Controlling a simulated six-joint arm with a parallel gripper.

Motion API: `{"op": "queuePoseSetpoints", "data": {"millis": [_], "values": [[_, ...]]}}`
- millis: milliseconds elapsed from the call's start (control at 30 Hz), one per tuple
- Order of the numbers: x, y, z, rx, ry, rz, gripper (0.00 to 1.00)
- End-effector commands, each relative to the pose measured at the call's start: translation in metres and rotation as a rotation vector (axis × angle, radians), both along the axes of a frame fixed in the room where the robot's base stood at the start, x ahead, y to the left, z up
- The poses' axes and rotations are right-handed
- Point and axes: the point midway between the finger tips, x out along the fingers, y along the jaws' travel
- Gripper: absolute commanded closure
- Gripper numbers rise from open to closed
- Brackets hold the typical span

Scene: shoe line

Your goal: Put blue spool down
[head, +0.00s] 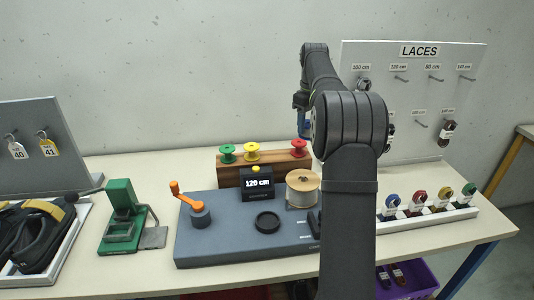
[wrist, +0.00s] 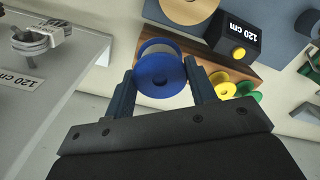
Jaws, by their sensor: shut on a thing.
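My gripper (wrist: 160,82) is shut on the blue spool (wrist: 160,75), with one finger on each side of it. The spool's round flange faces the wrist camera. In the head view my gripper (head: 302,122) hangs behind my arm, above the right end of the wooden rack (head: 262,177); the blue spool is hard to make out there. The rack carries a green spool (head: 228,152), a yellow spool (head: 251,151) and a red spool (head: 299,147), with a bare stretch of top between yellow and red. The rack's edge also shows in the wrist view (wrist: 242,70).
In front of the rack are the 120 cm display (head: 257,184), a large pale spool (head: 302,190) and an orange crank (head: 183,196) on a grey base. The LACES board (head: 400,85) stands at the right. A green clamp tool (head: 122,215) is at the left.

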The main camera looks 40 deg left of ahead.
Motion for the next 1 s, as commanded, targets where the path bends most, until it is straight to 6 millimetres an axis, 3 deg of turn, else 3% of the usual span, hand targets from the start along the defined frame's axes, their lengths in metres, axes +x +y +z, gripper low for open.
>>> {"op": "queuePoseSetpoints", "data": {"millis": [300, 500, 733, 1000], "values": [[-0.013, 0.068, -0.042, -0.001, 0.001, 0.004, 0.78], [-0.019, 0.101, -0.062, 0.0, 0.0, 0.003, 0.78], [-0.021, 0.11, -0.073, -0.001, 0.001, 0.0, 0.78], [-0.021, 0.109, -0.106, 0.002, -0.001, 0.001, 0.78]]}}
